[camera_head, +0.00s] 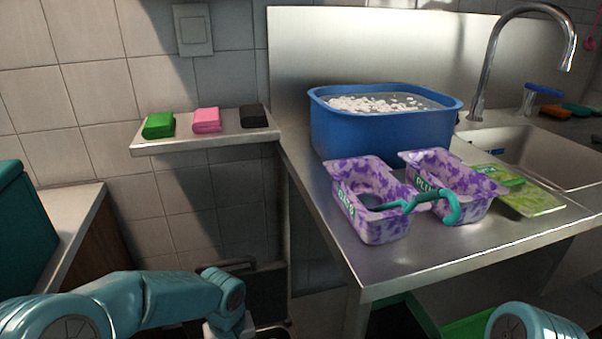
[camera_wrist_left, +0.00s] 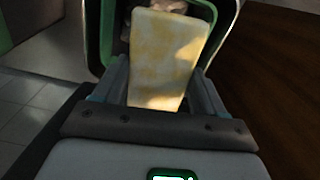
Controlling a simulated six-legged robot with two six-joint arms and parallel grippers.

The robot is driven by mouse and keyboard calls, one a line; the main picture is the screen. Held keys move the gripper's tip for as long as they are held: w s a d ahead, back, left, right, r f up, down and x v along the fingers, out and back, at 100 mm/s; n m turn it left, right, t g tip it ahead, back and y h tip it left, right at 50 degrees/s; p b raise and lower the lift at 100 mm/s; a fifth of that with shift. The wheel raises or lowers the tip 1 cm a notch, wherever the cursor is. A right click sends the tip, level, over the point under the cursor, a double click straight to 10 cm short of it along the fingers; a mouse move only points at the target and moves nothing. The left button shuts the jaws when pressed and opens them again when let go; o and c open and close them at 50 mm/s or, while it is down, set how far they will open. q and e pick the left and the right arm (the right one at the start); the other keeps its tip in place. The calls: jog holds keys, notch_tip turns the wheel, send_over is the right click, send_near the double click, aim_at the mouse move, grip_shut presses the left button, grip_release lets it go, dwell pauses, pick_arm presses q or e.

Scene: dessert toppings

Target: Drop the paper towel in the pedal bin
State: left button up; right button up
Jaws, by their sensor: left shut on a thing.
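In the left wrist view a pale yellowish paper towel (camera_wrist_left: 163,50) is held between the fingers of my left gripper (camera_wrist_left: 162,85), which is shut on it. Beyond the towel is an open dark container with a green inner rim (camera_wrist_left: 108,35), which looks like the pedal bin; some crumpled pale stuff shows inside. The towel overlaps the opening in this view; its height above it I cannot tell. In the head view my left arm reaches low at bottom left and its fingertips are not visible. My right arm shows only a link at bottom right; its gripper is out of view.
A steel counter (camera_head: 400,265) carries a blue tub (camera_head: 380,135), two purple trays (camera_head: 375,225) and a green packet (camera_head: 530,200). A wall shelf (camera_head: 205,143) holds sponges. A dark box (camera_head: 262,290) stands on the floor behind my left arm.

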pick_arm(q)
notch_tip(320, 180, down, 5)
jog(key=b, duration=0.3)
jog(key=shift+r, duration=0.15)
jog(key=o, duration=1)
notch_tip(320, 180, up, 16)
jog(key=p, duration=0.6)
jog(key=shift+r, duration=0.2)
